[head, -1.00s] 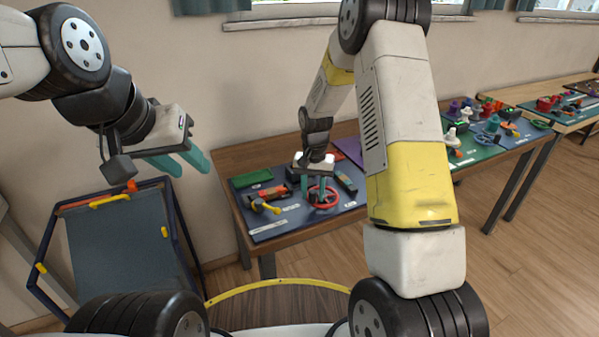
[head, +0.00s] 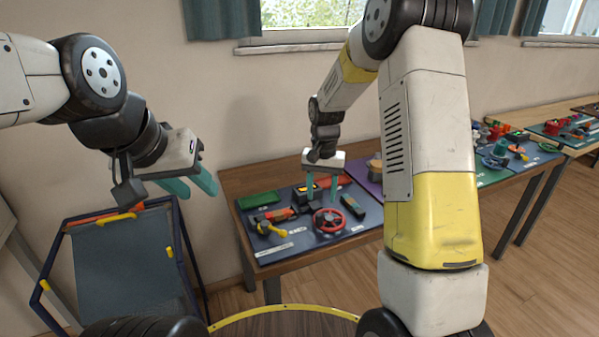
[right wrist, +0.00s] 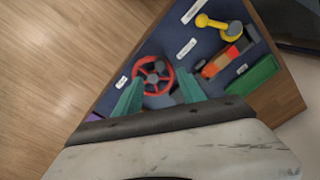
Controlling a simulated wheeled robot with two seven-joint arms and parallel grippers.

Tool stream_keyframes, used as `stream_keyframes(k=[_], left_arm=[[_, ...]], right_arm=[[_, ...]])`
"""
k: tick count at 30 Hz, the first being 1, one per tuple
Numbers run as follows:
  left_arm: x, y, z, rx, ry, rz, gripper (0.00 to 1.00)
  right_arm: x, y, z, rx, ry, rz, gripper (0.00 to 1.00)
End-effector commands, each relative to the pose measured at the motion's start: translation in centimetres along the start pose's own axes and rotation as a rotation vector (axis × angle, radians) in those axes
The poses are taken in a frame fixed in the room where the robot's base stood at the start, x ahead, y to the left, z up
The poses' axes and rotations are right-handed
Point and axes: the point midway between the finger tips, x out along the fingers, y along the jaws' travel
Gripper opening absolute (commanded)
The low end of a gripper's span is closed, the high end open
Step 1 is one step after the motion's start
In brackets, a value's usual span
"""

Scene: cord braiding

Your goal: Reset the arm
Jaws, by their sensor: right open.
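My right gripper (head: 322,187) is open and empty. Its two green fingers hang above the blue board (head: 283,246) on the table, behind and above a red wheel (head: 329,221). In the right wrist view the fingers (right wrist: 160,98) are apart, with the red wheel (right wrist: 153,76) showing between and beyond their tips. My left gripper (head: 192,184) is in the air at the left, away from the table.
The blue board also bears a yellow-handled part (head: 270,229), an orange-and-black block (head: 283,213) and a green block (head: 258,199). A blue-framed cart (head: 128,265) stands at the lower left. More boards lie along the tables to the right. Wooden floor (head: 547,235) is clear at the right.

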Motion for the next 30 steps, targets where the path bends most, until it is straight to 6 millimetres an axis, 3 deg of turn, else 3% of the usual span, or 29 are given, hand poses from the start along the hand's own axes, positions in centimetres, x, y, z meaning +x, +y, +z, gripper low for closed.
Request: stream_keyframes(k=[5, 9, 15, 19, 24, 30], left_arm=[[0.0, 0.0, 0.0, 0.000, 0.000, 0.000, 0.36], [0.0, 0.0, 0.0, 0.000, 0.000, 0.000, 0.36], [0.0, 0.0, 0.0, 0.000, 0.000, 0.000, 0.36], [0.0, 0.0, 0.0, 0.000, 0.000, 0.000, 0.36], [0.0, 0.0, 0.0, 0.000, 0.000, 0.000, 0.36], [0.0, 0.0, 0.0, 0.000, 0.000, 0.000, 0.36]], right_arm=[[-6.1, 1.4, 2.2, -0.035, 0.068, -0.061, 0.48], [-11.5, 3.2, 5.7, -0.084, 0.144, -0.119, 0.48], [-17.1, 5.7, 11.7, -0.164, 0.263, -0.186, 0.48], [-19.4, 7.2, 15.9, -0.215, 0.345, -0.217, 0.48], [-20.6, 8.7, 20.6, -0.276, 0.442, -0.241, 0.48], [-20.7, 9.5, 23.4, -0.315, 0.505, -0.250, 0.48]])
